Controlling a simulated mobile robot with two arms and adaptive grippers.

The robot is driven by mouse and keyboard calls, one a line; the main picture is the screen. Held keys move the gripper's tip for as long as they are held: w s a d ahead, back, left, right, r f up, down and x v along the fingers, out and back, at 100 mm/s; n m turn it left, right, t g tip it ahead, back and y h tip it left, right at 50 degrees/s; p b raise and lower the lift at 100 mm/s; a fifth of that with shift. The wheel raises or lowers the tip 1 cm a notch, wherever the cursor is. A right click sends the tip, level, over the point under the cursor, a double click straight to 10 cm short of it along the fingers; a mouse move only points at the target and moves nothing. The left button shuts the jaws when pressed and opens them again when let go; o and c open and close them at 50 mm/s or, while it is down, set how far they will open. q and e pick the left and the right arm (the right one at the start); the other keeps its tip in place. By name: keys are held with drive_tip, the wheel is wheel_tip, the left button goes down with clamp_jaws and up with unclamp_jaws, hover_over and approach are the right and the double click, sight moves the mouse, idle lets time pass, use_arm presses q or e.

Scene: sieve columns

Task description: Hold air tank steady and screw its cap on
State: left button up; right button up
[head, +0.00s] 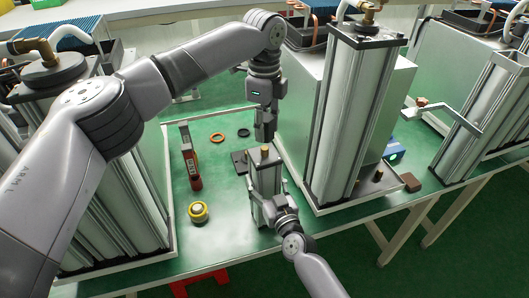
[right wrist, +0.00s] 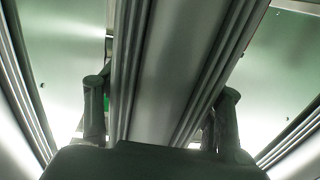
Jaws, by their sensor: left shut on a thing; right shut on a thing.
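The air tank (head: 266,183) is a small silver ribbed column standing upright near the table's front edge, with a brass fitting (head: 264,153) on top. In the right wrist view the tank (right wrist: 165,75) runs up between the fingers. My right gripper (head: 272,196) is shut on the tank's body from the front right. My left gripper (head: 265,134) points straight down just above the brass fitting. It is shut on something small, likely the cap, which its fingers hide. I cannot tell whether that piece touches the fitting.
Large silver columns (head: 345,115) stand close on the right and others on the left. A red and black tool (head: 190,157), a yellow round part (head: 198,212), an orange ring (head: 216,137) and a dark ring (head: 243,132) lie left of the tank on the green table (head: 225,235).

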sight(265, 147)
use_arm(q)
drive_tip(key=shift+f, duration=1.15)
drive_tip(key=shift+f, duration=0.9)
drive_tip(key=shift+f, duration=0.5)
drive_tip(key=m, duration=0.4)
drive_tip(key=shift+f, duration=0.1)
drive_tip(key=m, duration=0.5)
drive_tip(key=shift+m, duration=0.4)
drive_tip(key=m, duration=0.5)
drive_tip(key=shift+m, duration=0.3)
drive_tip(key=m, duration=0.4)
